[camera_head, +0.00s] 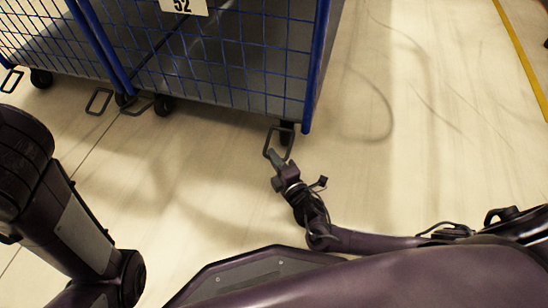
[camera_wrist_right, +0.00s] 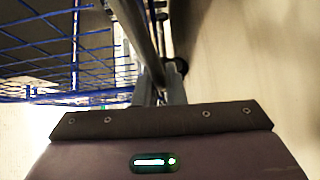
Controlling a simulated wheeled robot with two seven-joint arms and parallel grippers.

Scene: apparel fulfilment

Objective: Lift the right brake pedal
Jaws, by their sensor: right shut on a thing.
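The right brake pedal (camera_head: 267,140) is a thin dark metal loop at the lower right corner of the blue mesh cart (camera_head: 307,75), beside a caster. My right gripper (camera_head: 275,157) is shut on the near end of this pedal. In the right wrist view, the pedal (camera_wrist_right: 133,22) is a dark bar running away from between the fingers (camera_wrist_right: 160,92). The fingers hide its gripped end. The pedal looks tilted up from the floor in the head view. My left arm shows at the left, but its gripper is out of view.
A second blue mesh cart (camera_head: 40,45) stands to the left. More loop pedals (camera_head: 99,101) and black casters (camera_head: 164,105) show along the carts' lower edges. The floor to the right is clear, up to a yellow line (camera_head: 522,58).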

